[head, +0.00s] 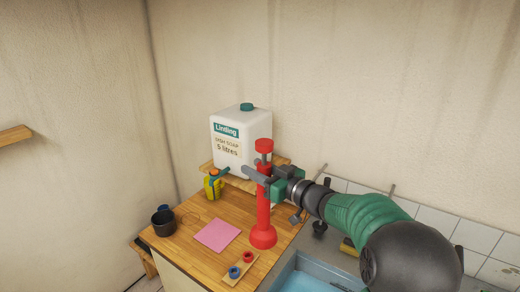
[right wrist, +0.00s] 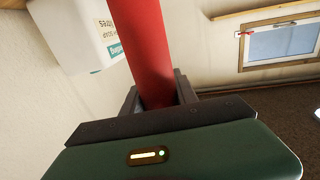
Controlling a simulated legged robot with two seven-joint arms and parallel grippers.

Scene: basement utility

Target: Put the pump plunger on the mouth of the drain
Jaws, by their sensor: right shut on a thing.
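The red pump plunger (head: 263,205) stands upright over the right part of the wooden counter in the head view. My right gripper (head: 262,177) is shut on its shaft, below the top knob. The plunger's flared base is near the counter's right edge; I cannot tell whether it touches the wood. In the right wrist view the red shaft (right wrist: 147,50) runs up between the fingers (right wrist: 157,95). The blue sink basin (head: 315,272) is at the bottom right, partly cut off, and the drain's mouth does not show. My left gripper is not in view.
A white soap canister (head: 240,140) stands on a small shelf behind the plunger. A yellow spray bottle (head: 213,186), a black pot (head: 163,222), a pink cloth (head: 217,235) and a wooden piece with red and blue knobs (head: 240,267) are on the counter (head: 190,250).

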